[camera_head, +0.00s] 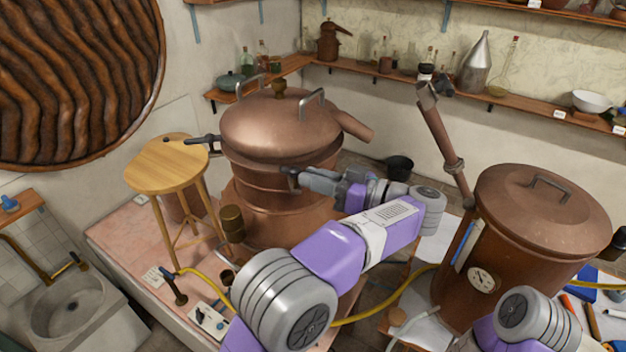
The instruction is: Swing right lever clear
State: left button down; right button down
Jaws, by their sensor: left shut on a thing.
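The copper still (275,150) stands on the tiled platform, with a domed lid (265,125) that has two grey loop handles. A dark lever (205,138) sticks out from the still's left side. The right lever (290,171) shows as a short dark piece at the front right of the still, below the lid's rim. My left gripper (302,179) reaches it from the right, pointing left, and is shut on it. The fingers hide part of the lever. Only part of my right arm shows at the lower right; its gripper is out of view.
A wooden stool (167,165) stands left of the still. A lidded copper vessel (530,260) with a dial and an upright copper pipe (440,140) stands at right. A yellow hose (385,312) runs below my left arm. Shelves (400,78) with glassware line the back walls.

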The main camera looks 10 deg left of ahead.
pick_arm(q)
jog(key=shift+w+d+n+g, duration=0.1)
jog(key=shift+w+n+g, duration=0.2)
jog(key=shift+n+g, duration=0.55)
jog(key=shift+w+d+n+g, duration=0.1)
jog(key=shift+w+n+g, duration=0.25)
jog(key=shift+g, duration=0.8)
jog(key=shift+a+n+g, duration=0.1)
jog(key=shift+n+g, duration=0.3)
jog(key=shift+g, duration=0.1)
jog(key=c, duration=1.1)
grip_release()
